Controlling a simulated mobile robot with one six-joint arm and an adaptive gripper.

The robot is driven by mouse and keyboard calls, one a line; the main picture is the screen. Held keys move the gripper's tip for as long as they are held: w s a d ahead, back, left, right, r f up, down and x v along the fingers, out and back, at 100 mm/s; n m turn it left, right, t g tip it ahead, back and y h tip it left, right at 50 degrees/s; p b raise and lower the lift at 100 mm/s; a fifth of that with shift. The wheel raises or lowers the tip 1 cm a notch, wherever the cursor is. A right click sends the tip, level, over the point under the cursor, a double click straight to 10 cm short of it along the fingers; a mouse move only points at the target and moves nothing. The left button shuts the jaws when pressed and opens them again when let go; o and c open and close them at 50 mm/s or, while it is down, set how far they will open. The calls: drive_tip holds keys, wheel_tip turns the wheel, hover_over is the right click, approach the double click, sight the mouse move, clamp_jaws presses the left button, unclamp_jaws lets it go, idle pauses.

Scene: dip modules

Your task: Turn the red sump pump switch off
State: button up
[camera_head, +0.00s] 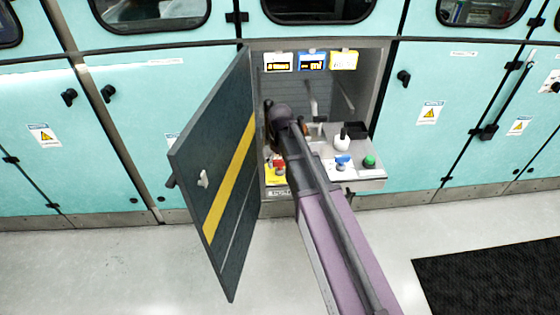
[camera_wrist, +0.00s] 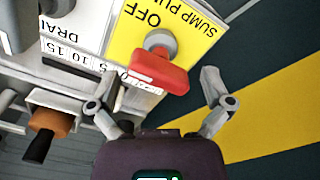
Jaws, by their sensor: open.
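The red sump pump switch (camera_wrist: 158,73) is a red bar handle on a round grey hub. It sits on a yellow plate (camera_wrist: 125,40) marked "SUMP PU…" and "OFF", upside down in the wrist view. The bar lies crosswise, tilted slightly down to the right. My gripper (camera_wrist: 160,84) is open, with one finger at each side of the handle and visible gaps, holding nothing. In the head view the red switch (camera_head: 279,163) is at the cabinet's lower left, and my arm hides much around it. Which setting the handle points to is unclear.
The dark cabinet door (camera_head: 205,165) with a yellow stripe stands open close on the left. A blue switch (camera_head: 343,160) and a green knob (camera_head: 369,161) are on the panel's right. Displays are above.

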sight(280, 160)
drive_tip(key=n, duration=1.1)
drive_tip(key=shift+r, duration=0.2)
wheel_tip(280, 160, up, 14)
drive_tip(key=f+p, duration=0.1)
drive_tip(key=p, duration=1.3)
drive_tip(key=s+d+r+m, duration=0.1)
drive_tip(key=s+d+m, duration=0.4)
drive_tip(key=s+m, duration=0.3)
drive_tip(key=s+d+r+m+p, duration=0.1)
drive_tip(key=s+d+m, duration=0.4)
drive_tip(key=s+m, duration=0.3)
drive_tip(key=shift+d+m, duration=0.15)
drive_tip(key=shift+m, duration=0.65)
idle(1.4)
